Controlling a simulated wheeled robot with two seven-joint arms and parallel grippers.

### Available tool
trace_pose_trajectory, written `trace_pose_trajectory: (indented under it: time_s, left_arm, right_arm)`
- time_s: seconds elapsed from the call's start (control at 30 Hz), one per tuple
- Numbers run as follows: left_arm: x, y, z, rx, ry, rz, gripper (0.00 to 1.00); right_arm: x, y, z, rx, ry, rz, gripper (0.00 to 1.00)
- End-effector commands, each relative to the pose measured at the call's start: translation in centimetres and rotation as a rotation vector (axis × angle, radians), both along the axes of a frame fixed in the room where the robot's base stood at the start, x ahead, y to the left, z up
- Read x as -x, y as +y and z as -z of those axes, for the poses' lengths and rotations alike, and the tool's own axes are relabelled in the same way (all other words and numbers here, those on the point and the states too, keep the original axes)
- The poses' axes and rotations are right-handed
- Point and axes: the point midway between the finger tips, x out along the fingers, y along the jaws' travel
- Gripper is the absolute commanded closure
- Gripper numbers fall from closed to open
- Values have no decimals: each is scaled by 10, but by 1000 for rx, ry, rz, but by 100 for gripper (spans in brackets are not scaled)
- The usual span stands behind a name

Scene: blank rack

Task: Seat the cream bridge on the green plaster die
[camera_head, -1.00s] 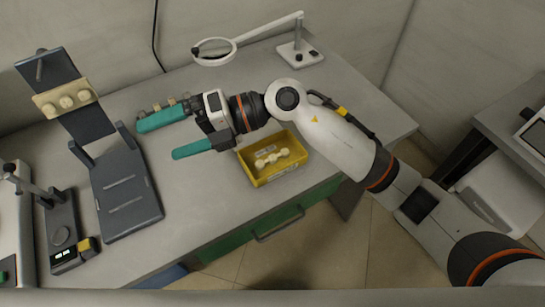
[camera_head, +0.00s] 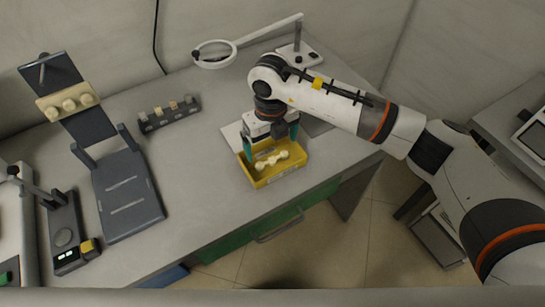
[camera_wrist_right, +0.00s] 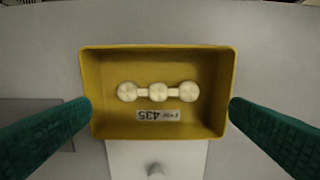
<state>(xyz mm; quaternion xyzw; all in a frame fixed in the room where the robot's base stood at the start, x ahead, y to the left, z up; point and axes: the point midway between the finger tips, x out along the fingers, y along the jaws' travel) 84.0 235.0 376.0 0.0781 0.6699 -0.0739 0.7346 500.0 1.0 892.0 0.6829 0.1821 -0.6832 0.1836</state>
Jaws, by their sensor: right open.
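The cream bridge (camera_head: 272,160), three rounded units joined by short bars, lies in a yellow tray (camera_head: 284,177). In the wrist view the bridge (camera_wrist_right: 158,92) lies crosswise in the tray (camera_wrist_right: 160,66), beside a printed label (camera_wrist_right: 158,115). My right gripper (camera_head: 270,143) is open above the tray, its green fingers apart and empty. In the wrist view the fingers flank the tray's left and right ends. I cannot make out a green plaster die. A beige block with several cream knobs (camera_head: 68,105) sits on the dark hinged stand. My left gripper is not in view.
The dark hinged stand (camera_head: 128,195) is at the left, next to a small device (camera_head: 68,235). A grey rack (camera_head: 168,115) with several small pieces stands at the back. A magnifier lamp (camera_head: 215,55) is behind the tray. The table between stand and tray is clear.

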Motion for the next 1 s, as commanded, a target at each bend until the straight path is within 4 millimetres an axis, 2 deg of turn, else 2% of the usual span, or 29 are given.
trace_pose_trajectory:
  time_s: [0.17, 0.3, 0.43, 0.73, 0.9, 0.93, 1.0]
  left_arm:
    - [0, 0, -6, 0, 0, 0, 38]
    - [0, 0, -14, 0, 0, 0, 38]
    - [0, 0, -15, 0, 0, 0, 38]
    - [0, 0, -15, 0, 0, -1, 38]
    - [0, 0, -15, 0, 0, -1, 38]
    - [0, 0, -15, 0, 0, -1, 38]
    - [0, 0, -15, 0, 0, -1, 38]
  right_arm:
    - [0, -1, 13, 1, 3, 2, 0]
    - [0, -3, 34, -1, 5, 2, 0]
    - [0, -3, 51, -2, 3, 0, 0]
    - [-1, -3, 56, -2, 0, -1, 0]
    - [-1, -3, 56, -2, 0, -1, 28]
    - [-1, -3, 56, -2, 0, -1, 31]
    - [-1, -3, 56, -2, 0, -1, 31]
